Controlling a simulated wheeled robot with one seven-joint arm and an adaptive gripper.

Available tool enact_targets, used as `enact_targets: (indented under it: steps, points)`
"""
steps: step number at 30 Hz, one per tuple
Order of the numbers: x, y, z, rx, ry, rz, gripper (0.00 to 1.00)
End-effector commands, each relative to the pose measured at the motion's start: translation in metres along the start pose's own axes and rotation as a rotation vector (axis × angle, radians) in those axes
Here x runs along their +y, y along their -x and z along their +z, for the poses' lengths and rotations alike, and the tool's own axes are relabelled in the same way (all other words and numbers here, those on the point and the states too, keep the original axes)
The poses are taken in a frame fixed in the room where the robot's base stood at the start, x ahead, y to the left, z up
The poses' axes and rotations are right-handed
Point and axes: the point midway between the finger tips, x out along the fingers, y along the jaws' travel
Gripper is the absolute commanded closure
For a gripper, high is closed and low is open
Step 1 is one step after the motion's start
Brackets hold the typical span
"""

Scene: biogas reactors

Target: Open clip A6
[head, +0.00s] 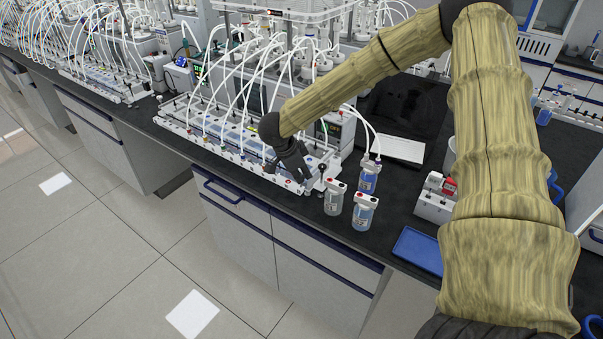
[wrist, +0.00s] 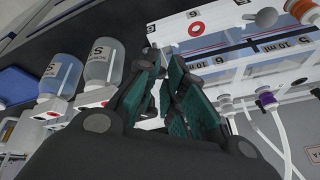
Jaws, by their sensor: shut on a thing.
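The white rack (head: 235,150) with its row of clips and tubes runs along the front edge of the bench. My gripper (head: 289,176) reaches down onto the rack's right end. In the wrist view, my gripper (wrist: 160,85) has its green-padded fingers close together over the rack (wrist: 235,25). It is shut on a small part beside the number 6 label, where clip A6 sits. The fingers hide most of that clip, so I cannot tell its position. A red ring marking (wrist: 196,29) shows on the rack's white edge.
Several bottles with white caps, one of them blue (head: 363,212), stand just right of the rack, near my gripper. A blue tray (head: 418,249) lies further right. White tubes (wrist: 277,135) loop close to the fingers. The floor in front is clear.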

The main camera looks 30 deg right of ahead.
Motion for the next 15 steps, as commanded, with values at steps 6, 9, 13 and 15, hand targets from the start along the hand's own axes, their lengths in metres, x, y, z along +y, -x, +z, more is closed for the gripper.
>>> enact_targets:
  steps: [6,9,13,15]
  points:
    - [0.0008,0.0015,0.0019,0.033,0.000,-0.023,1.00]
    - [0.0018,0.0019,0.0032,0.065,-0.003,-0.045,1.00]
    - [0.0041,0.0032,0.0070,0.120,-0.006,-0.084,1.00]
    - [0.0055,0.0036,0.0088,0.157,-0.009,-0.109,1.00]
